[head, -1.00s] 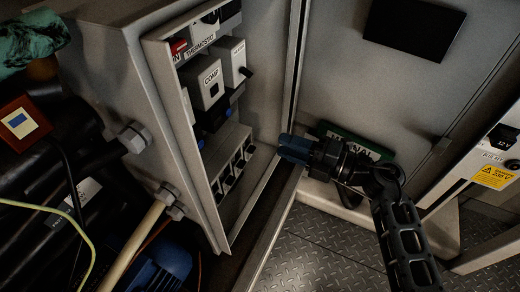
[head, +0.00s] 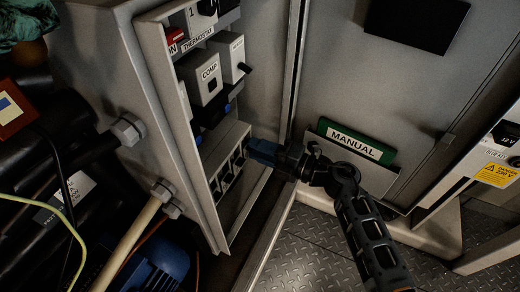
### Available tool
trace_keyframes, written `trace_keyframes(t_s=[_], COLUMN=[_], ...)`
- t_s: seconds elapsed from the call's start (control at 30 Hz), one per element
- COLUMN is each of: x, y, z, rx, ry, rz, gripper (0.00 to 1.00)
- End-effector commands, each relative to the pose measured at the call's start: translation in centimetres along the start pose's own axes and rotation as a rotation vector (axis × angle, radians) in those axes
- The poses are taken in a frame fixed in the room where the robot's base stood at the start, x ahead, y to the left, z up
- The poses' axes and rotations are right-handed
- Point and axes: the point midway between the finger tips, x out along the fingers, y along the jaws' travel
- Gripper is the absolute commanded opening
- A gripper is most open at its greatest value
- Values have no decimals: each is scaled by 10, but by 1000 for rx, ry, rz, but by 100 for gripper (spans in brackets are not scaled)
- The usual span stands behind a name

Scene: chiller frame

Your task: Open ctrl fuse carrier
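A grey block of several fuse carriers (head: 228,172) sits at the bottom of the panel in the open cabinet. They look closed, with dark handles. Their labels are too small to read, so I cannot tell which one is ctrl. My gripper (head: 254,150) has blue fingers that point left at the upper right end of this block. The fingertips are very close to it; I cannot tell whether they touch. The fingers overlap in this view, so their opening is hidden.
Above the fuse block are the COMP unit (head: 206,78), a grey unit with a black lever (head: 231,58) and a red switch (head: 174,38). The open door carries a green MANUAL (head: 355,144) in a pocket behind my arm. The cabinet's edge rises beside my gripper.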

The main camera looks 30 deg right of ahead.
Motion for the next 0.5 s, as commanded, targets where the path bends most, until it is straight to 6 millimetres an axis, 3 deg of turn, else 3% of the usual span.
trace_keyframes(t_s=[0.13, 0.5], x=[0, 0], y=[0, 0], z=[0, 0], rx=[0, 0], ry=[0, 0], rz=[0, 0], gripper=[33, 0])
